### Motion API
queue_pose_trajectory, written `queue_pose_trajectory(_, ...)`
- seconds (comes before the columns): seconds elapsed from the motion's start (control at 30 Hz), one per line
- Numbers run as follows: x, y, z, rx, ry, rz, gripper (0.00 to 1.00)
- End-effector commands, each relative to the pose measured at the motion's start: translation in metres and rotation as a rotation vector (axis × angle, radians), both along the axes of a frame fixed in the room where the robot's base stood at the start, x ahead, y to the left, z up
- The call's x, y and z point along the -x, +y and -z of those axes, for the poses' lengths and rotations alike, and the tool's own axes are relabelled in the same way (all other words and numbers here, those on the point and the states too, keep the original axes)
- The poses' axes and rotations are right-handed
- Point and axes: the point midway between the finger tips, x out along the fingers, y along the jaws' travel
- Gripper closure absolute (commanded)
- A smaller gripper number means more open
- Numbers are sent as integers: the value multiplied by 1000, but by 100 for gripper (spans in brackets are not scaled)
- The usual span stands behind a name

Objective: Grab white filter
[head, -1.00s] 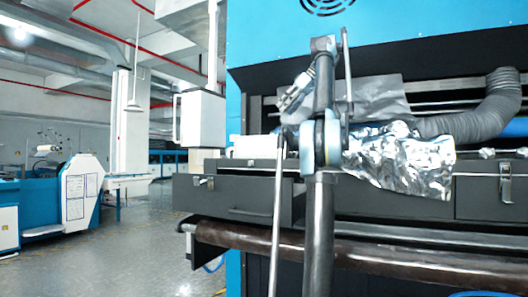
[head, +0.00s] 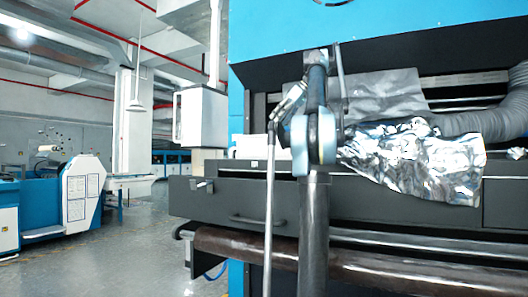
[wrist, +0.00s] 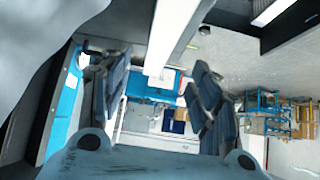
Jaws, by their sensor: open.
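A white block (head: 258,147) sits on the machine's ledge in the head view, partly hidden by my arm. I cannot tell whether it is the white filter, and no other object is clearly a filter. My gripper (wrist: 160,68) shows in the wrist view with its two dark fingers wide apart and nothing between them. Behind the fingers are a white bar and the distant room. A large pale grey surface (wrist: 45,40) fills the upper left of the wrist view, close to the camera and blurred. In the head view I cannot make out the gripper clearly.
A blue and dark machine (head: 390,40) fills the right side. Crumpled silver foil (head: 425,160) hangs over its ledge, beside a grey duct (head: 485,122). A brown roller (head: 390,276) lies below. A white box (head: 200,118) hangs at left. Floor at left is clear.

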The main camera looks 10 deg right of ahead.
Motion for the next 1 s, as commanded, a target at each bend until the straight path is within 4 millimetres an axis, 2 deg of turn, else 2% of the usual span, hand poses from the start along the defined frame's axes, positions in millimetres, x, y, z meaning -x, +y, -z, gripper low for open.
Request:
queue_pose_trajectory(0.3,-22,28,36,0,1,-1,43)
queue_pose_trajectory(0.67,-32,39,50,1,1,0,43)
queue_pose_trajectory(1.0,-51,62,79,0,1,-1,43)
